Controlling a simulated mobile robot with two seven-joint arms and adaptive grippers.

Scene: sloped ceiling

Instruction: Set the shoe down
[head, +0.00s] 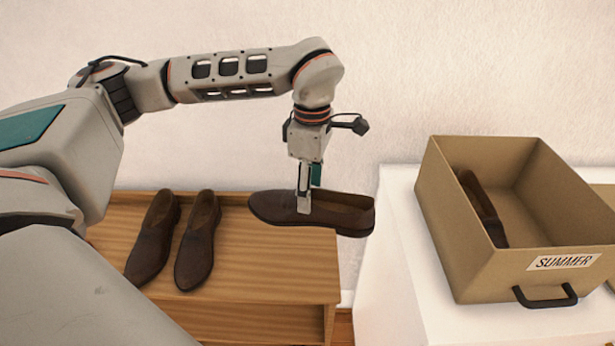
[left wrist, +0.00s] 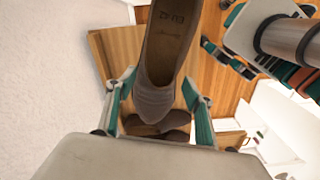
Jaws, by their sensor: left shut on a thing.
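My left gripper (head: 304,200) is shut on a dark brown slip-on shoe (head: 340,216), gripping it by its side near the middle. The shoe is level, toe to the left, at the right end of the wooden bench; I cannot tell how far above the bench it is. The held shoe (left wrist: 163,65) also fills the middle of the left wrist view between the fingers (left wrist: 160,100). Two more brown shoes, a left one (head: 152,240) and a right one (head: 198,242), stand side by side on the bench (head: 270,275).
A tan box (head: 462,255) labelled SUMMER, with a black handle, stands on a white surface (head: 385,280) at the right. A dark shoe (head: 482,208) lies inside it. A gap separates bench and white surface. Bare bench top lies right of the pair.

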